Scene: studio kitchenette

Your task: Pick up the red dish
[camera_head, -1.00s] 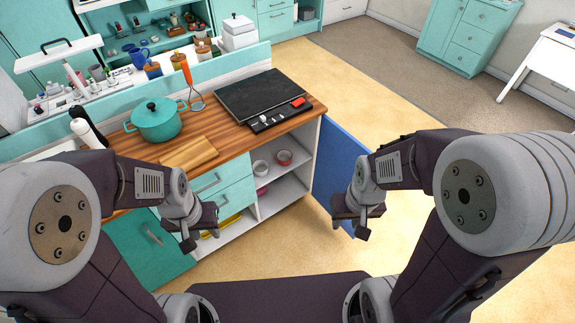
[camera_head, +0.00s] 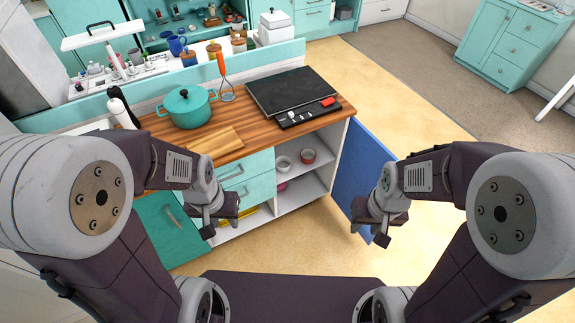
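My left gripper (camera_head: 214,222) is in front of the drawers, to the left of the open cabinet and lower in the picture than the dish. My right gripper (camera_head: 376,224) is in front of the blue open door, to the right of the dish and lower in the picture. Both grippers are apart from the dish. Their finger gaps are too small and angled to read.
The blue cabinet door (camera_head: 357,176) stands open at the right of the cabinet. A pinkish item (camera_head: 282,187) lies on the lower shelf. On the wooden counter are a teal pot (camera_head: 188,107), a cutting board (camera_head: 215,142) and a black stove (camera_head: 292,92). Yellow floor on the right is clear.

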